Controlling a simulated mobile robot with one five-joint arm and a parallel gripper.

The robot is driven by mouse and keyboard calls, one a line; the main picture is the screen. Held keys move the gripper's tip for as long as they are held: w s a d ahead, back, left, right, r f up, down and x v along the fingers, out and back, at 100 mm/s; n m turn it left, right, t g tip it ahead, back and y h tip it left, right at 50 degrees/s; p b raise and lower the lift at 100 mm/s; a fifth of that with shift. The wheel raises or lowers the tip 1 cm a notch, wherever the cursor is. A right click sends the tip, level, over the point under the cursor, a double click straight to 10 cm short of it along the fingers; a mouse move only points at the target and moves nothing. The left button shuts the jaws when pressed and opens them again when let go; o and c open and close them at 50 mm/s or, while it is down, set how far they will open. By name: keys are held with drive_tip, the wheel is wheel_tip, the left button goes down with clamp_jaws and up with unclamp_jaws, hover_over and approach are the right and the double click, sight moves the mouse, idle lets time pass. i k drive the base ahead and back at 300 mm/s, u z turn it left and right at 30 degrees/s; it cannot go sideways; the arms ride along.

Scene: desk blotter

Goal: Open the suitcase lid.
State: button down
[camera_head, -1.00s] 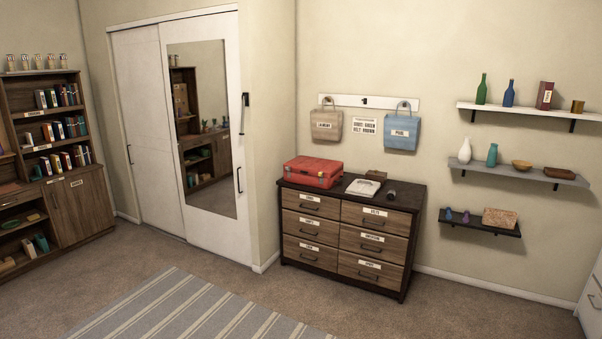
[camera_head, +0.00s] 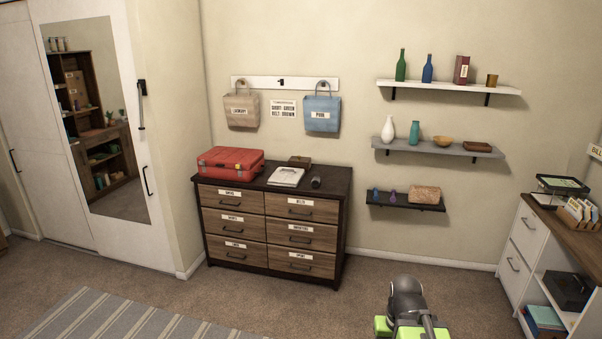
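The red suitcase (camera_head: 231,162) lies flat on the left part of the dark dresser top, against the wall. Its lid is shut. A grey and lime-green part of my own arm shows at the bottom right of the view, on the near side of the room and well apart from the suitcase. My gripper's fingertips cannot be made out.
The dresser (camera_head: 272,228) also bears a white book (camera_head: 286,177), a small dark box (camera_head: 300,161) and a dark cylinder (camera_head: 315,182). Shelves (camera_head: 448,86) hang to the right. A white cabinet (camera_head: 522,246) stands far right. Carpet (camera_head: 300,310) before the dresser is clear.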

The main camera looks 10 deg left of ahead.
sight(219, 156)
drive_tip(key=u, duration=0.55)
drive_tip(key=i, duration=1.9)
drive_tip(key=u, duration=1.4)
drive_tip(key=i, duration=2.35)
drive_tip(key=u, duration=0.7)
